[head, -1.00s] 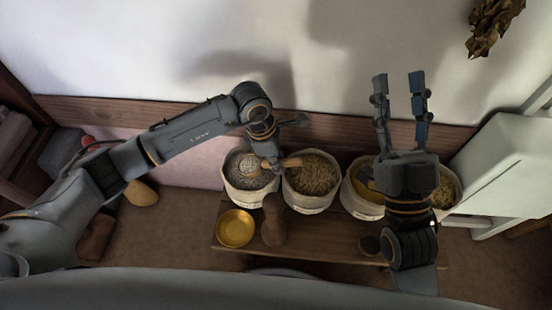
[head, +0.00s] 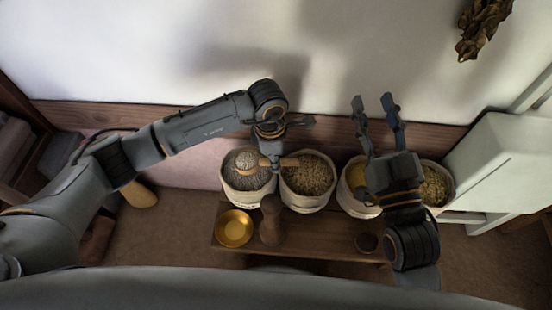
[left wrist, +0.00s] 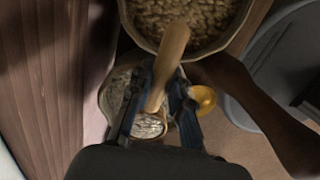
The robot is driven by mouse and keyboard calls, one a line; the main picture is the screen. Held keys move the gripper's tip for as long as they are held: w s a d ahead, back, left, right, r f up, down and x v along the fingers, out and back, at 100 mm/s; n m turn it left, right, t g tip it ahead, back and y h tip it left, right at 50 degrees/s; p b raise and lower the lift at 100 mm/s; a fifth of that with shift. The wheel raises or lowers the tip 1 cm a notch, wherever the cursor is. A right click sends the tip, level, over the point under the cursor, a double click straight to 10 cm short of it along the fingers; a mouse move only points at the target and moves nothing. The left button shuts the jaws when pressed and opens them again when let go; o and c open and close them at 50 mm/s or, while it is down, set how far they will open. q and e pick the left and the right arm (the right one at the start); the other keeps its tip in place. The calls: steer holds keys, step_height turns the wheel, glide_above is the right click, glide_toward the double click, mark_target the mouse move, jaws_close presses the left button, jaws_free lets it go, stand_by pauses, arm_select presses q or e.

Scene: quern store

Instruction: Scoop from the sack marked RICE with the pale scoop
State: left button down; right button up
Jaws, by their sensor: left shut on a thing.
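My left gripper (head: 274,160) is shut on the handle of the pale scoop (head: 290,162). In the left wrist view the scoop's pale handle (left wrist: 172,50) runs between the fingers, and its bowl (left wrist: 150,126) shows pale, speckled grain. In the head view the bowl is over the leftmost sack (head: 247,190), which has greyish contents; whether it touches them I cannot tell. The sack's marking is too small to read, so I cannot tell which sack is RICE.
A sack of brown grain (head: 308,178), a yellow-filled sack (head: 356,176) and another sack (head: 436,187) continue the row. A brass bowl (head: 234,228), a dark brown upright object (head: 271,222) and a small dark cup (head: 366,242) stand in front. The wall is close behind.

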arm_select(q)
steer(key=shift+r+p, duration=0.35)
steer(key=shift+r, duration=0.2)
steer(key=shift+r+p, duration=0.45)
steer(key=shift+r, duration=0.1)
steer(key=shift+r+y+p, duration=0.3)
steer(key=shift+r+p, duration=0.05)
steer(key=shift+r, duration=0.1)
steer(key=shift+r+p, duration=0.35)
steer(key=shift+r, duration=0.15)
arm_select(e)
step_height(320, 180, down, 13)
steer(key=s+d+g+h, duration=0.2)
steer(key=s+g, duration=0.1)
steer(key=g, duration=0.5)
steer(key=shift+d+h, duration=0.3)
steer(key=shift+d, duration=0.05)
